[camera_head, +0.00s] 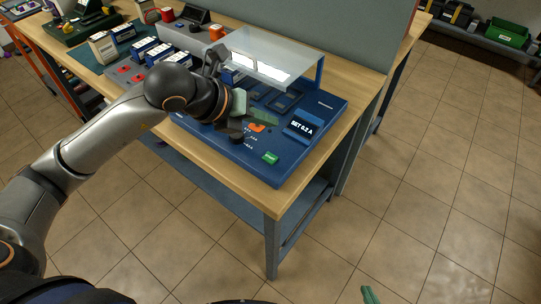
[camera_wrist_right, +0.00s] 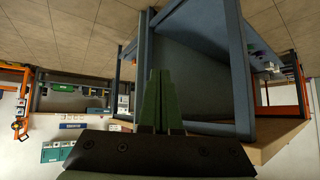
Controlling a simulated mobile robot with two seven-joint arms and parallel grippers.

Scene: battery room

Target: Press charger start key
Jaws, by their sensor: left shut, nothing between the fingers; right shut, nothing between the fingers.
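The blue charger (camera_head: 322,112) sits on the wooden bench, with a display reading "SET 0.2 A" (camera_head: 301,126). Its green start key (camera_head: 270,158) is near the front corner and uncovered in the head view. A dark knob (camera_head: 235,135) is left of the key. My left gripper (camera_head: 262,116) is shut and empty above the charger panel, behind the key in the picture and apart from it; my wrist partly hides its fingers. My right gripper (camera_wrist_right: 160,100) is shut and empty, away from the charger; its green tip shows at the bottom of the head view (camera_head: 370,295).
A clear raised cover (camera_head: 262,55) stands over the charger's rear. Boxed batteries (camera_head: 103,47) and a grey unit with red parts (camera_head: 124,75) are to the left. The bench's front edge (camera_head: 262,198) lies just before the charger. The tiled floor to the right is clear.

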